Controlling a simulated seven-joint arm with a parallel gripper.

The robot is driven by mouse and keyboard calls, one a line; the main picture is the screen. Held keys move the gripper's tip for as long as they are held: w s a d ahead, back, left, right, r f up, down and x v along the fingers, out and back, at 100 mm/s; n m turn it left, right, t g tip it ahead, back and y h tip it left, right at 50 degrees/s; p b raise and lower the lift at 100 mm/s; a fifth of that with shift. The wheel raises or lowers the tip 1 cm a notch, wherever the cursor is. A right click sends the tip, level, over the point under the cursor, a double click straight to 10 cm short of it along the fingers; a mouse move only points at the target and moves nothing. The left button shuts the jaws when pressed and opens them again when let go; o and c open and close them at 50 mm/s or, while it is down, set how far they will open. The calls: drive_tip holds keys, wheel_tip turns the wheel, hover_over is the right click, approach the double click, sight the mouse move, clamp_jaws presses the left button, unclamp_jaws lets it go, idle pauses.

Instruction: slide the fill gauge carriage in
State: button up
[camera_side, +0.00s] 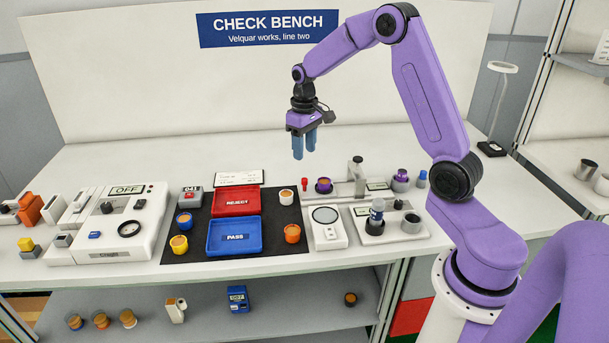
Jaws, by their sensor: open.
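My gripper (304,148) hangs high above the back of the bench, fingers pointing down, open and empty. Below and to the right of it, a low grey rail unit (343,187) lies on the bench. A small upright grey post with a dark knob (356,176) stands at this unit and looks like the fill gauge carriage; the view is too small to be sure. My gripper is well clear of all these. Whether the carriage is in or out cannot be told.
A dark mat holds a red REJECT tray (237,195), a blue PASS tray (211,249) and several small cups. A white magnifier unit (327,241) and a fixture with a blue-topped cylinder (376,221) stand in front of the rail. The back left of the bench is clear.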

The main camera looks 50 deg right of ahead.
sight(305, 179)
wheel_tip(305, 179, down, 9)
drive_tip(key=shift+f, duration=0.2)
idle(0.3)
clamp_jaws()
